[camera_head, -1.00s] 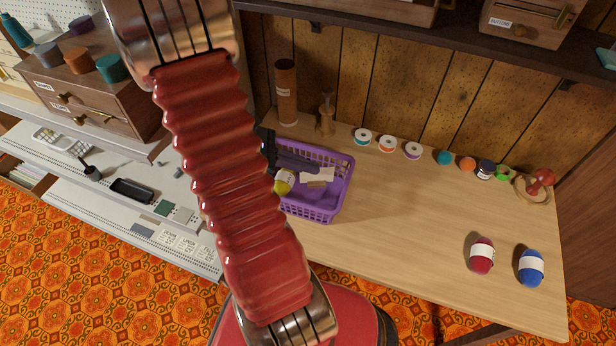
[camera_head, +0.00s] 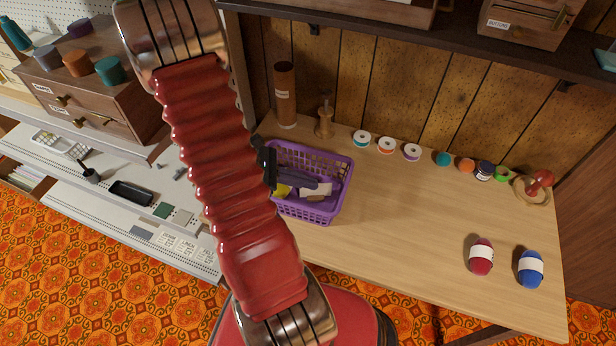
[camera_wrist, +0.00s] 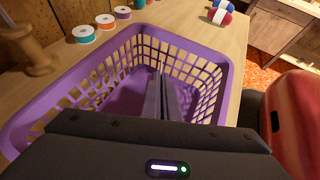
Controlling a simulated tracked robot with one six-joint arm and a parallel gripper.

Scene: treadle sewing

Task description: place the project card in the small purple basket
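The small purple basket (camera_head: 340,205) stands on the wooden table, left of its middle; it fills much of the wrist view (camera_wrist: 45,110). My gripper (camera_head: 316,183) is inside the basket's outline in the head view, pointing right. In the wrist view its two dark fingers (camera_wrist: 161,85) are close together over the basket floor. A pale flat piece, which looks like the project card (camera_head: 322,189), is at the fingertips in the head view. Only a thin pale edge shows between the fingers in the wrist view. Whether it touches the basket floor is unclear.
A yellow item (camera_head: 282,190) lies in the basket's left part. Several thread spools, including a teal-edged one (camera_head: 361,138), line the table's back. A brown cylinder (camera_head: 285,95) stands behind the basket. Red (camera_head: 481,257) and blue (camera_head: 530,268) yarn lie at right. The table's middle is clear.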

